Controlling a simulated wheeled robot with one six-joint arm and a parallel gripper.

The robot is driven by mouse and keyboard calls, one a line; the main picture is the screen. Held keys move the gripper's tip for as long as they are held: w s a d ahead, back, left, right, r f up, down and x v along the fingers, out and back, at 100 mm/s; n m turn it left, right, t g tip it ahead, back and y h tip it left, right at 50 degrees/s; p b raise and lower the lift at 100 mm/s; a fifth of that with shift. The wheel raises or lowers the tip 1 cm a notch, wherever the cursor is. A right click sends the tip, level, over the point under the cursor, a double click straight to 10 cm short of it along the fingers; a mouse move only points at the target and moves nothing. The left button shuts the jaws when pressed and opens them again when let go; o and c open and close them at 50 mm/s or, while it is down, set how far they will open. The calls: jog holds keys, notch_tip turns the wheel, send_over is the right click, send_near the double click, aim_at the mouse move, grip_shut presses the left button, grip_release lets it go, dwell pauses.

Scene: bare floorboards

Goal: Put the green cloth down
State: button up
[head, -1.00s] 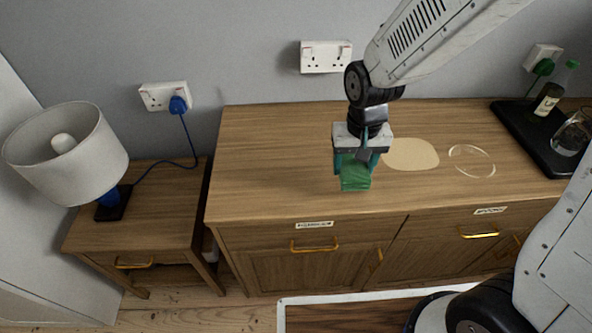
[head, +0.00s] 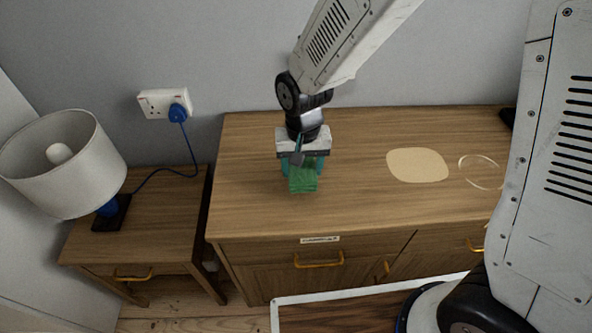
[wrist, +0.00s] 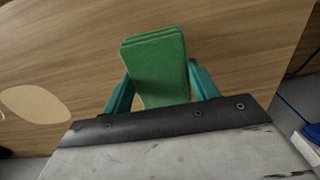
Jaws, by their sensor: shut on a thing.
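The green cloth (head: 303,180) is a folded pad held by my gripper (head: 302,170), over the left part of the wooden sideboard top (head: 370,208). In the wrist view the cloth (wrist: 157,65) sits between the two teal fingers of my gripper (wrist: 160,92), which are shut on it. The cloth's folded layers show at its far end. I cannot tell for sure whether its lower edge touches the wood.
A pale flat patch (head: 418,165) and a thin ring outline (head: 482,172) mark the sideboard top to the right. A lamp (head: 62,165) stands on a lower side table (head: 150,225) at the left. The wood around the cloth is clear.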

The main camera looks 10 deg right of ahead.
aim_at(300, 175)
jog(key=f, duration=0.3)
jog(key=shift+w+a+f, duration=0.1)
jog(key=shift+w+a, duration=0.2)
jog(key=shift+w+d+f, duration=0.1)
jog(key=shift+f, duration=0.1)
jog(key=shift+f, duration=0.15)
jog(key=o, duration=1.1)
